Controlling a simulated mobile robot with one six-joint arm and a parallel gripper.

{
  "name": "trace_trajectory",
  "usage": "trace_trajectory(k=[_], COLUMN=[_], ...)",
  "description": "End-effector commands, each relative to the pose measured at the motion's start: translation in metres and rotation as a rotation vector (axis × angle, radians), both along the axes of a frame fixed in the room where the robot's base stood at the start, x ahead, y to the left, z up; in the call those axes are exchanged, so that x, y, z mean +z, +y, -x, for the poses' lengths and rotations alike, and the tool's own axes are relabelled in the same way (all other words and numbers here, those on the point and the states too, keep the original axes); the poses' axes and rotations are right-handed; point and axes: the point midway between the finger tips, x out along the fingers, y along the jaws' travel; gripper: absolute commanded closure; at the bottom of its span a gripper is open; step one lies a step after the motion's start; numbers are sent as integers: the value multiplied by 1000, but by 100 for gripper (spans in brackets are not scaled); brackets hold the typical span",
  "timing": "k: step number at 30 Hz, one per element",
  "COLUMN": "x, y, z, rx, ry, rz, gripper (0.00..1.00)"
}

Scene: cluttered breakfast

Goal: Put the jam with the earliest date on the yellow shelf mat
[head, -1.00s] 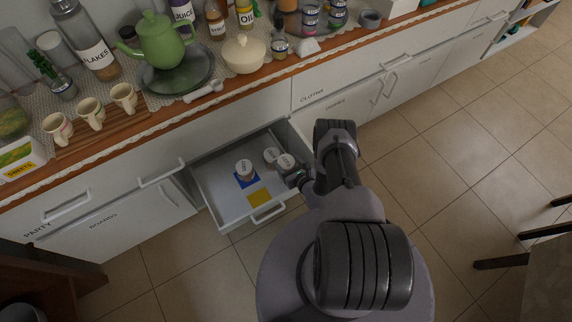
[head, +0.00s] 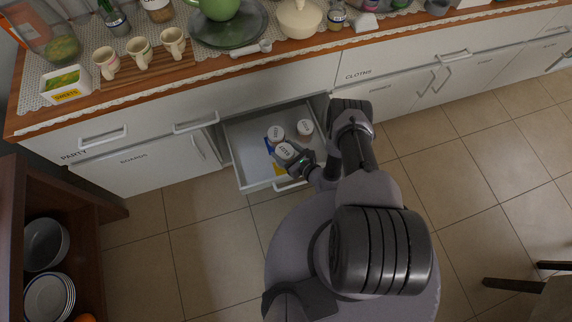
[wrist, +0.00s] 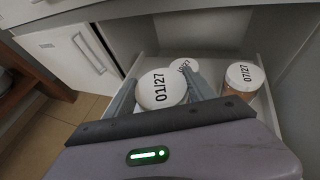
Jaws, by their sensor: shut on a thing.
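My gripper (head: 300,163) is shut on a jam jar with a white lid (head: 285,151). In the wrist view the held jar's lid (wrist: 161,89) reads 01/27, between my fingers. A third jar (head: 305,128), dated 07/27 in the wrist view (wrist: 243,76), stands at the back right.
The open drawer (head: 250,178) has raised walls around the jars. The counter above carries cups (head: 139,54), a sweets box (head: 66,86) and a tray. A brown cabinet (head: 100,208) with bowls stands at the left. The floor between is clear.

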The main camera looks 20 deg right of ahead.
Motion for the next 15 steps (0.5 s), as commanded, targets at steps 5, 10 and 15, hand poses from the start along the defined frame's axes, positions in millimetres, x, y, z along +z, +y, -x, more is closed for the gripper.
trace_trajectory(k=[5,10,15], x=[-43,-70,-80], y=[0,-1,-1], z=[0,0,-1], rx=[-1,-1,-3], ry=[-1,-2,-2], rz=[0,1,0], gripper=[97,97,97])
